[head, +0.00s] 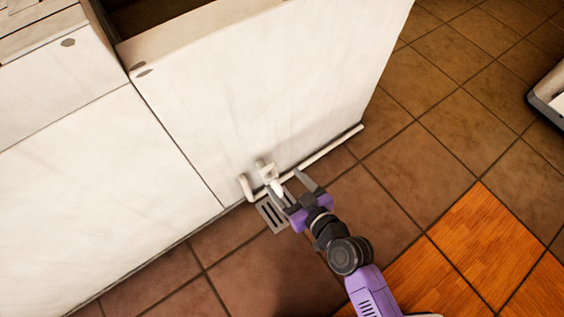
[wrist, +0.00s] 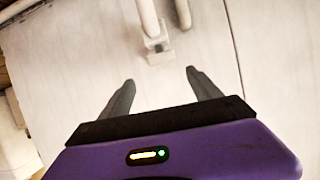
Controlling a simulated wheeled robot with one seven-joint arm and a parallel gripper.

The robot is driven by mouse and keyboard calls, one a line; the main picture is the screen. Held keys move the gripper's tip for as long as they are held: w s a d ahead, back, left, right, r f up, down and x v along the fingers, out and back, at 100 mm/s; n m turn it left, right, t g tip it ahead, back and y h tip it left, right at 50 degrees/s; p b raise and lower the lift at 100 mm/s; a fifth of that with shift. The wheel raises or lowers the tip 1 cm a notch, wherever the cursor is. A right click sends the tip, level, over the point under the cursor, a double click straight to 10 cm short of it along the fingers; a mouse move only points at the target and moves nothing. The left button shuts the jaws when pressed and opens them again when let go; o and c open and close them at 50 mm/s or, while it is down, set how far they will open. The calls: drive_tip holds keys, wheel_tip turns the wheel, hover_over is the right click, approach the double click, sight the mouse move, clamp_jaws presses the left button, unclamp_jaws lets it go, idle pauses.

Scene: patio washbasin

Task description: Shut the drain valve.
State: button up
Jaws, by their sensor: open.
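The drain valve (head: 266,171) is a small white fitting low on the white basin wall, with a pale lever pointing down toward the floor. In the wrist view the white valve fitting (wrist: 159,50) shows at top centre, with pale rounded pieces above it. I cannot tell from the lever how far the valve is turned. My gripper (head: 291,182) is just in front of the valve, near the lever. In the wrist view my gripper (wrist: 160,76) has its two dark fingers spread apart with nothing between them. The fitting lies beyond the fingertips.
A white pipe (head: 325,150) runs along the wall's foot to the right, and a short bent pipe (head: 246,188) stands left of the valve. A grey floor grate (head: 270,216) lies below. Brown floor tiles (head: 450,130) to the right are clear.

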sight(268, 168)
drive_tip(key=shift+n, duration=0.4)
drive_tip(key=b+x, duration=0.1)
drive_tip(key=x, duration=0.3)
drive_tip(key=b+x, duration=0.1)
drive_tip(key=x, duration=0.2)
drive_tip(key=shift+w+a+f, duration=0.1)
drive_tip(key=shift+a+f, duration=0.2)
drive_tip(key=shift+a, duration=0.1)
drive_tip(key=c, duration=1.4)
